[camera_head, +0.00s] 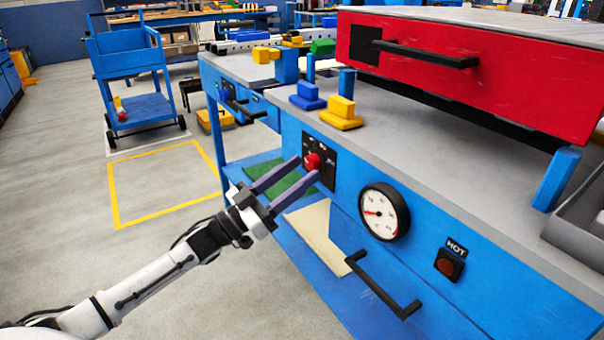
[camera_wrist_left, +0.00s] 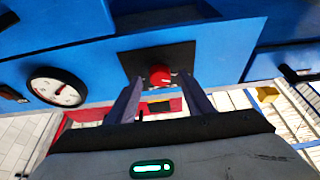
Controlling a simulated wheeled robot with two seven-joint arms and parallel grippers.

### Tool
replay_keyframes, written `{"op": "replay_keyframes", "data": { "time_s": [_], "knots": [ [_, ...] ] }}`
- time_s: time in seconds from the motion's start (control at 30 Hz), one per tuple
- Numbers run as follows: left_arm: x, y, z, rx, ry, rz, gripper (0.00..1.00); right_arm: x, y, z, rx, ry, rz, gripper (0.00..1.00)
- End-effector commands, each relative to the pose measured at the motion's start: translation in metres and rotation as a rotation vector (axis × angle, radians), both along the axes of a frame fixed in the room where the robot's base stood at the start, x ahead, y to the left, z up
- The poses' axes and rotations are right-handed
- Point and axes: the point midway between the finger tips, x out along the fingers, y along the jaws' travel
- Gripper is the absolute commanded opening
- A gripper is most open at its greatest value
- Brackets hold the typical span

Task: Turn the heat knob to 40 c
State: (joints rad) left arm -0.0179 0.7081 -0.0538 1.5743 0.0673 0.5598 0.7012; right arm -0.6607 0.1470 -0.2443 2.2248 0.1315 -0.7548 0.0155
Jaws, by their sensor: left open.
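The heat knob (camera_head: 312,161) is red and sits on a black dial plate (camera_head: 319,150) on the blue front of the bench. It also shows in the left wrist view (camera_wrist_left: 160,75), between the two fingers and beyond their tips. My left gripper (camera_head: 294,170) is open, its purple-grey fingers pointing at the knob, one to each side of it in the picture. I cannot tell whether a finger touches the knob. The dial's markings are too small to read. My right gripper is not in view.
A round white gauge (camera_head: 384,212) sits right of the knob, with a HOT button (camera_head: 449,264) farther right. A black handle (camera_head: 384,285) sticks out below the gauge. A red drawer unit (camera_head: 475,70) stands on the bench top. The floor at left is open.

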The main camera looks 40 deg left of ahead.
Motion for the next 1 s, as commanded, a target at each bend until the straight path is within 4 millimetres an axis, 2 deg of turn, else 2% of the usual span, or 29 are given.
{"op": "replay_keyframes", "data": {
  "time_s": [0.17,0.43,0.7,1.0],
  "knots": [
    [0.0110,-0.0047,0.0046,0.000,0.000,0.000,0.47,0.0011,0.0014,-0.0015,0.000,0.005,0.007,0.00],
    [0.0122,-0.0052,0.0052,0.000,0.001,0.001,0.47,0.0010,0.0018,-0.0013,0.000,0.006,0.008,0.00],
    [0.0120,-0.0051,0.0052,0.000,0.001,0.001,0.06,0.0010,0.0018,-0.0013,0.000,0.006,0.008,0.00],
    [0.0122,-0.0044,0.0051,0.037,-0.015,0.000,0.06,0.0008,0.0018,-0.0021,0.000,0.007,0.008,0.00]
  ]
}}
